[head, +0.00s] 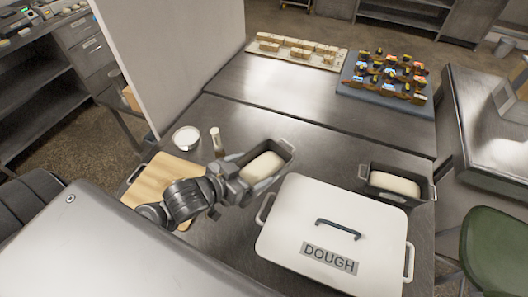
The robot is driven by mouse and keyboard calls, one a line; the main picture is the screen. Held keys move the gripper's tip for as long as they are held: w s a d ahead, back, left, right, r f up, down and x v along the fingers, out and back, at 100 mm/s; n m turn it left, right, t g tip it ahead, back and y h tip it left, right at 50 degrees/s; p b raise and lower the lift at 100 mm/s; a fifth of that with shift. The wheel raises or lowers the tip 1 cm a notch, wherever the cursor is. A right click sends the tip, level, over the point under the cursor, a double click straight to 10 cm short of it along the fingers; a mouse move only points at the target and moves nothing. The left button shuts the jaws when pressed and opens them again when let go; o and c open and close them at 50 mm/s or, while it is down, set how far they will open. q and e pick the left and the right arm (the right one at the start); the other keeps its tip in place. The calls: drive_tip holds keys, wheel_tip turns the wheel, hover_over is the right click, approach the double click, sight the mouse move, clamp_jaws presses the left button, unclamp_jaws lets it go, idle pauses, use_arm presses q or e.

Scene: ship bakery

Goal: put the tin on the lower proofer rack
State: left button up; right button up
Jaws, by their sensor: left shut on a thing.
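A dark loaf tin (285,149) with a pale piece of dough (262,167) in it is at the middle of the head view. My left gripper (236,172) is shut on the near left side of this tin; its fingertips are partly hidden against it. I cannot tell whether the tin touches the table. A second dark tin (388,197) with dough stands to the right, apart from the gripper. The proofer rack cannot be made out for certain. My right gripper is not in view.
A white lidded box marked DOUGH (290,215) stands close in front of the tin. A wooden board (150,187), a white bowl (186,139) and a brush (215,137) are at left. A tray of pale pieces (262,47) and a tray of colourful pastries (364,94) lie at the back. The steel table's middle (290,100) is clear.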

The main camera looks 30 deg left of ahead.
use_arm(q)
drive_tip(key=w+r+n+t+y+b, duration=0.1)
drive_tip(key=w+r+n+y+b, duration=0.2)
drive_tip(key=w+r, duration=1.2)
drive_tip(key=shift+w+a+r+n+y, duration=0.25)
drive_tip(key=shift+w+r+n+y, duration=0.15)
drive_tip(key=shift+r+y, duration=0.3)
